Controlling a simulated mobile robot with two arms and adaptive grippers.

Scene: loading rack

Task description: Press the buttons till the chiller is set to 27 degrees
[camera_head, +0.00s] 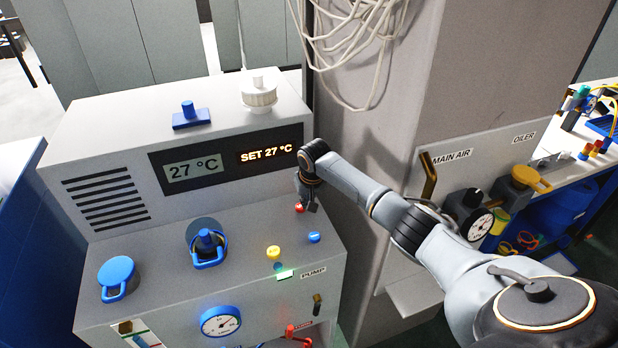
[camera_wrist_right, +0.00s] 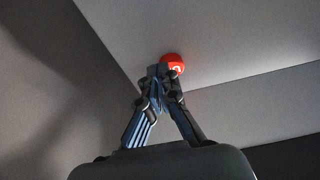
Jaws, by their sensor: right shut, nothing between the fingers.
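The chiller (camera_head: 120,190) is a light grey cabinet with a dark display panel. One display (camera_head: 193,169) reads 27 °C and the other (camera_head: 270,155) reads SET 27 °C. On its top ledge are a red button (camera_head: 299,208), a blue button (camera_head: 314,237) and a yellow button (camera_head: 273,252). My right gripper (camera_head: 310,200) is shut and empty, close by the red button. In the right wrist view, its fingertips (camera_wrist_right: 163,72) are right at the red button (camera_wrist_right: 172,63); I cannot tell whether they touch it. My left gripper is not in view.
Blue caps (camera_head: 118,276) and a round gauge (camera_head: 221,321) are at the chiller's front left and front. A grey column (camera_head: 395,100) with hanging cable (camera_head: 350,45) stands right behind it. A MAIN AIR panel (camera_head: 450,160) with a gauge (camera_head: 478,225) is at the right.

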